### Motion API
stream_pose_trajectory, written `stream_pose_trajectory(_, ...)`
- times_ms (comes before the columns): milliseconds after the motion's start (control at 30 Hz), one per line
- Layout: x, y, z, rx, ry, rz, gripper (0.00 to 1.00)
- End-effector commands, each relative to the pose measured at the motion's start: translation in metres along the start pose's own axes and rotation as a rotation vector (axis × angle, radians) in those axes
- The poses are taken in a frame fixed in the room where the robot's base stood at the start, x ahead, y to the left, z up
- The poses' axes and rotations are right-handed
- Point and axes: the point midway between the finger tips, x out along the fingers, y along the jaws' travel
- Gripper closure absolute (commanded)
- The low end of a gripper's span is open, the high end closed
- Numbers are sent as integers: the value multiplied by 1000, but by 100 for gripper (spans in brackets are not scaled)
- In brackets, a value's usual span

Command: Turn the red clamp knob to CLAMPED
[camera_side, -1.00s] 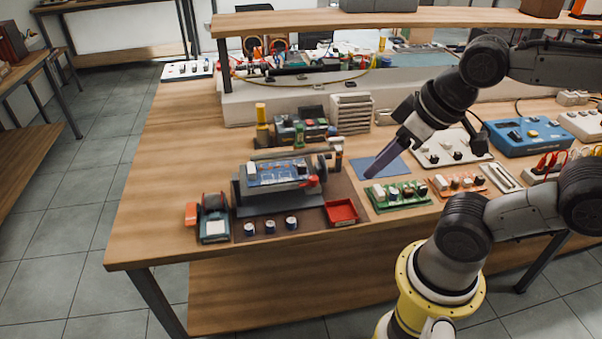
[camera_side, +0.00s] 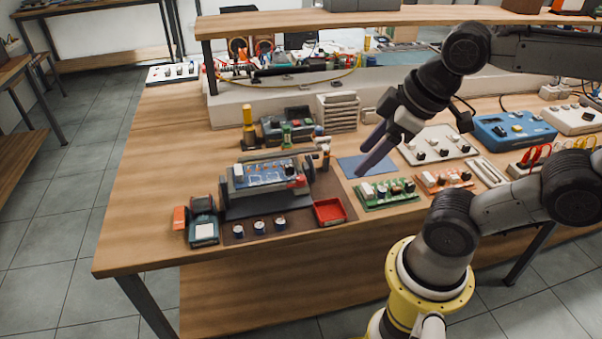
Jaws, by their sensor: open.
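The red clamp knob (camera_side: 297,182) is at the right front corner of a grey board holder (camera_side: 270,204), which carries a blue-grey circuit board (camera_side: 265,174). The knob is small here, and I cannot read any mark for its setting. My gripper (camera_side: 364,160) is above and to the right of the holder, over the blue mat (camera_side: 350,166). Its two long dark fingers point down and left, apart and empty. They do not touch the knob.
A red tray (camera_side: 343,216) sits just right of the holder's front. Several small cylinders (camera_side: 259,227) stand in front of it. A green board (camera_side: 374,201) lies below my gripper. A yellow-topped post (camera_side: 248,118) stands behind the holder.

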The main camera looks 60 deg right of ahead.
Motion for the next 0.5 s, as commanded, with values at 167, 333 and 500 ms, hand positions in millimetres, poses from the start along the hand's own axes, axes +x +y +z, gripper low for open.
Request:
stream_pose_trajectory(167, -7, 13, -32, -294, -69, -19, 40)
stream_pose_trajectory(333, 1, 32, -69, -543, -165, -73, 40)
stream_pose_trajectory(500, 28, 55, -102, -712, -262, -155, 40)
